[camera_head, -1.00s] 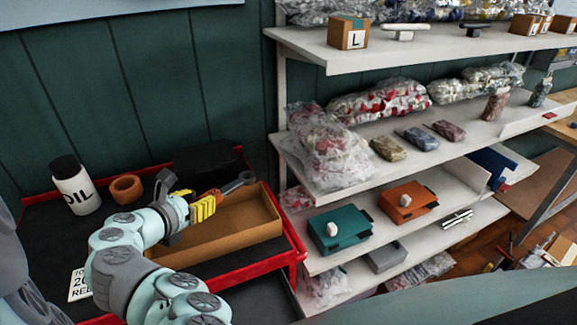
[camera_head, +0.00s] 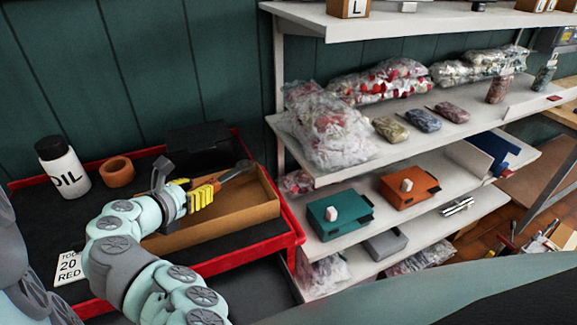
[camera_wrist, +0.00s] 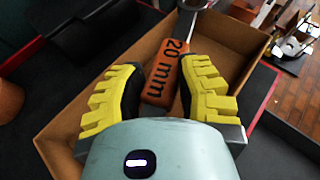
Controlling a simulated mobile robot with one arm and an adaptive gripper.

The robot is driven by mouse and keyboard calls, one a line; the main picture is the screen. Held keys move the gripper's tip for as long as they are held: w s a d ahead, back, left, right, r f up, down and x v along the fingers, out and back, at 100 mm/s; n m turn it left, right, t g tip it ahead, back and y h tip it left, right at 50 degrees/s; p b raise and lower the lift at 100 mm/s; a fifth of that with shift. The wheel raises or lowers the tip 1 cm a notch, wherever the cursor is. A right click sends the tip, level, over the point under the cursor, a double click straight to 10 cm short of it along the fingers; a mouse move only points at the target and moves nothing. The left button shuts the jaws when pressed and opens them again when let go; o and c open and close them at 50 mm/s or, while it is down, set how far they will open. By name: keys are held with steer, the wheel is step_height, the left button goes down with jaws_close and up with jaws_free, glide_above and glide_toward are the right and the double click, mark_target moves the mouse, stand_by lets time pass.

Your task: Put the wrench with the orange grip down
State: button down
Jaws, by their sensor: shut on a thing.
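The wrench (camera_wrist: 163,73) has an orange grip marked "20 mm" and a grey metal head; it also shows in the head view (camera_head: 237,170). My gripper (camera_wrist: 158,88), with yellow ribbed fingers, is shut on the orange grip. In the head view my gripper (camera_head: 205,194) is over the open cardboard tray (camera_head: 225,222). The wrench head points away from my gripper, toward the tray's far right corner. The fingers hide part of the grip. I cannot tell whether the wrench touches the tray floor.
The tray stands on a red cart (camera_head: 284,238) with a dark top. A "20" card (camera_head: 69,266) lies in front. White shelves (camera_head: 345,170) rise at the right.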

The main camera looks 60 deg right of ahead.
steer(key=shift+w+f, duration=0.1)
steer(key=shift+f, duration=0.35)
steer(key=c, duration=0.6)
jaws_free()
steer(key=shift+a+r, duration=0.1)
steer(key=shift+r, duration=0.7)
steer(key=shift+a, duration=0.35)
steer(key=p+v, duration=0.1)
steer(key=v, duration=0.8)
steer(key=shift+r, duration=0.15)
steer(key=shift+p+v, duration=1)
